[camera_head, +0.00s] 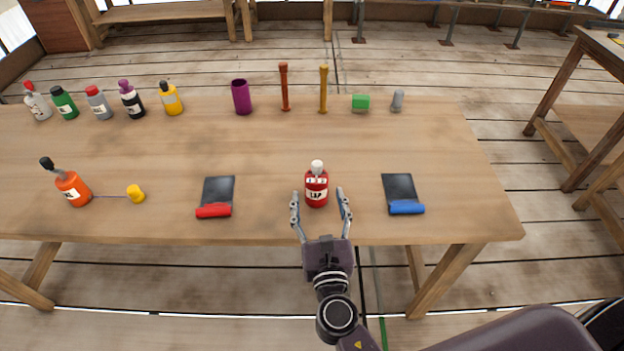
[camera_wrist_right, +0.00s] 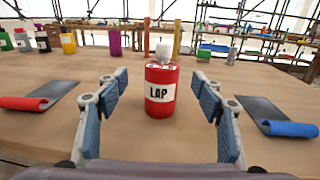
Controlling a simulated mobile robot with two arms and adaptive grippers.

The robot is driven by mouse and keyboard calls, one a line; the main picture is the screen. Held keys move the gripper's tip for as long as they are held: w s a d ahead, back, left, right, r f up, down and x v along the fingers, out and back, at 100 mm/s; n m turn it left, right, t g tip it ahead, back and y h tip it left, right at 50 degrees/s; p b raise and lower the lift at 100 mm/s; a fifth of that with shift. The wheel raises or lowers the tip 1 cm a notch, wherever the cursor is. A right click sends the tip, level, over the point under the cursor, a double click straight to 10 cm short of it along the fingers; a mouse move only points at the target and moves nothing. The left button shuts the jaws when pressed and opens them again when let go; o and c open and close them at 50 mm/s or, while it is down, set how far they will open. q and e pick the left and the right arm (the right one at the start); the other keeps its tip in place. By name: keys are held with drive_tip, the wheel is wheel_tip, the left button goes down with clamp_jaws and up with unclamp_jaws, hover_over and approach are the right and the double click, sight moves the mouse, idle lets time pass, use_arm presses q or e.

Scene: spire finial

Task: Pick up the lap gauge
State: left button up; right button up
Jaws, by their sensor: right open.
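The lap gauge is a red bottle-shaped thing (camera_head: 316,190) with a white top and a white label reading LAP. It stands upright near the front edge of the table, and it also shows in the right wrist view (camera_wrist_right: 161,92). My right gripper (camera_head: 320,207) is open. Its two fingers point at the red gauge, one to either side, with gaps between them and it. In the right wrist view the open fingers (camera_wrist_right: 160,118) frame the gauge, which stands just beyond them. My left gripper is not in view.
A dark plate with a red roll (camera_head: 214,211) lies left of the gauge, and one with a blue roll (camera_head: 406,208) lies right. An orange bottle (camera_head: 73,189) with a yellow piece (camera_head: 136,194) stands far left. Several bottles, a purple cup (camera_head: 241,97) and posts line the back.

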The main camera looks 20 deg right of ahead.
sight(318, 187)
drive_tip(key=shift+w+d, duration=0.1)
drive_tip(key=shift+w, duration=0.45)
drive_tip(key=shift+w+d+r, duration=0.1)
drive_tip(key=shift+w+r, duration=0.05)
drive_tip(key=shift+w, duration=0.15)
drive_tip(key=shift+w+d+p, duration=0.2)
drive_tip(key=shift+w+p, duration=0.15)
drive_tip(key=shift+w, duration=0.25)
drive_tip(key=w, duration=0.3)
drive_tip(key=shift+w+d+f, duration=0.3)
drive_tip(key=shift+d+f, duration=0.1)
drive_tip(key=shift+w+p, duration=0.25)
drive_tip(key=shift+p, duration=0.05)
drive_tip(key=c, duration=1.3)
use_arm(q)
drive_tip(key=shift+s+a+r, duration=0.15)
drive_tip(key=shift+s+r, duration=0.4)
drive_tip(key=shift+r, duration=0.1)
use_arm(e)
drive_tip(key=shift+c, duration=0.4)
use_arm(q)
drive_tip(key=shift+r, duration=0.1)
use_arm(e)
drive_tip(key=shift+r, duration=0.15)
